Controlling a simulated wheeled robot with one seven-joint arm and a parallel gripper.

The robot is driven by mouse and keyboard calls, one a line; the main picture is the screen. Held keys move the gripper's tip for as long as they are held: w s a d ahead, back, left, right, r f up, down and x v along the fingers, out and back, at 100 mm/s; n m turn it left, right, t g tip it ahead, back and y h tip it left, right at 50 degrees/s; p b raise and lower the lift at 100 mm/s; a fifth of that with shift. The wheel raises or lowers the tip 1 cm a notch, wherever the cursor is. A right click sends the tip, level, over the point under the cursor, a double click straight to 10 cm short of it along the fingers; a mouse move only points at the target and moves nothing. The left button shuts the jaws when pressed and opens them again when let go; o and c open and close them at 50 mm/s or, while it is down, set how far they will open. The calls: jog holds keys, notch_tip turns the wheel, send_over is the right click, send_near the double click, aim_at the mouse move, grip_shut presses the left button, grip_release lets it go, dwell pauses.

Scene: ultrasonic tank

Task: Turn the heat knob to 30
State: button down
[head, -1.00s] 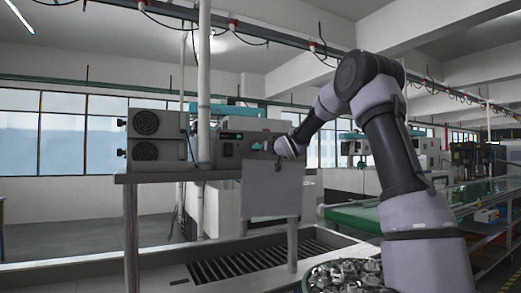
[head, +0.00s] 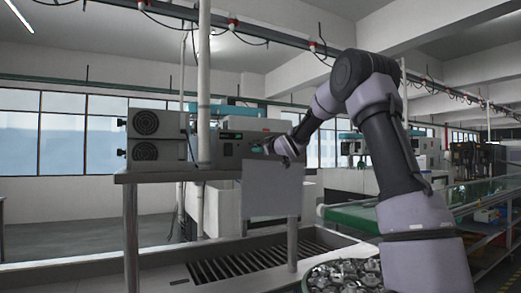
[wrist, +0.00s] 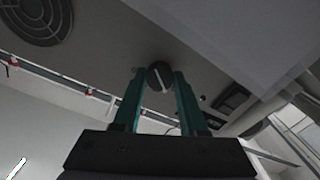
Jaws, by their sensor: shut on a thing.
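A dark round knob (wrist: 159,76) with a pale pointer line sits on a grey panel (wrist: 110,45) in the wrist view. The line is slightly tilted in that view. My gripper (wrist: 160,80) has its two teal fingers on either side of the knob and is shut on it. In the head view my gripper (head: 262,148) is at the front of the grey control unit (head: 228,160), and the knob is hidden there. I cannot read any scale marks around the knob.
A dark display (wrist: 233,98) is beside the knob in the wrist view. A round grille (wrist: 38,18) is at its upper left. In the head view, a pale vertical pipe (head: 203,90) stands close to the unit. A hanging pale panel (head: 272,190) is below my gripper.

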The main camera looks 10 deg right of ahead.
jog(key=shift+n, duration=1)
jog(key=shift+c, duration=2.2)
grip_release()
jog(key=shift+s, duration=0.1)
jog(key=v, duration=1)
jog(key=shift+s, duration=0.3)
jog(key=shift+d, duration=0.15)
